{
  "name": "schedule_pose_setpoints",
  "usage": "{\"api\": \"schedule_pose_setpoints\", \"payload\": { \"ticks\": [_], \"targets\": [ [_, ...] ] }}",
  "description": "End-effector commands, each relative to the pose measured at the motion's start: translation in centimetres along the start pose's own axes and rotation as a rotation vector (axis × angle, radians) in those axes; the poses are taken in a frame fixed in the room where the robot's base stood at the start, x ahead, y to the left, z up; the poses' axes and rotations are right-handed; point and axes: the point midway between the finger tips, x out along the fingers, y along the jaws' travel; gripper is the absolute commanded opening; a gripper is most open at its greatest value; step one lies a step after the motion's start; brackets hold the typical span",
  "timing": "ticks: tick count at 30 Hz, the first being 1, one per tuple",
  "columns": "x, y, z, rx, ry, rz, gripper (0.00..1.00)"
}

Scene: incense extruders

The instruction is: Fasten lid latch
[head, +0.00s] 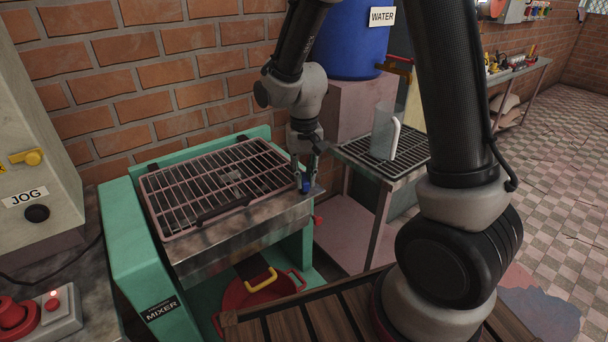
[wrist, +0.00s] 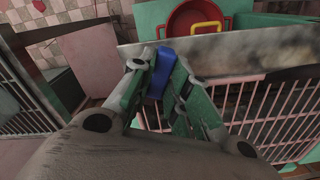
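The grid lid (head: 231,176) lies closed over the trough of the green mixer (head: 143,285) in the head view. Its bars also show at the right of the wrist view (wrist: 262,112). The blue latch (head: 306,186) is at the right end of the mixer's metal front rim, close to the lid's corner. My gripper (head: 303,178) points down there. In the wrist view the blue latch (wrist: 160,73) sits between my fingertips, which appear to press on it from both sides. The latch's lower part and its catch are hidden.
A clear jug (head: 384,132) stands on a slatted side stand right of the mixer, below a blue water barrel (head: 350,38). A red tub (head: 262,290) with a yellow handle sits under the mixer. A JOG panel (head: 35,190) and red button box are at left.

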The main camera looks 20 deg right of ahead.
Motion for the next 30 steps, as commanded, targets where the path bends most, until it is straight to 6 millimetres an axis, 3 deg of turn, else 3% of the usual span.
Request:
{"api": "schedule_pose_setpoints", "payload": {
  "ticks": [5, 15, 26, 27, 30],
  "targets": [
    [-0.02, 0.0, -0.01, -0.033, 0.0, 0.0, 0.0],
    [-0.03, -0.01, -0.01, -0.399, 0.0, 0.001, 0.0],
    [-0.04, -0.01, -0.02, -0.445, 0.0, 0.001, 0.0],
    [-0.04, -0.01, -0.02, -0.445, 0.0, 0.001, 0.23],
    [-0.04, -0.01, -0.02, -0.444, 0.0, 0.001, 0.39]
  ]
}}
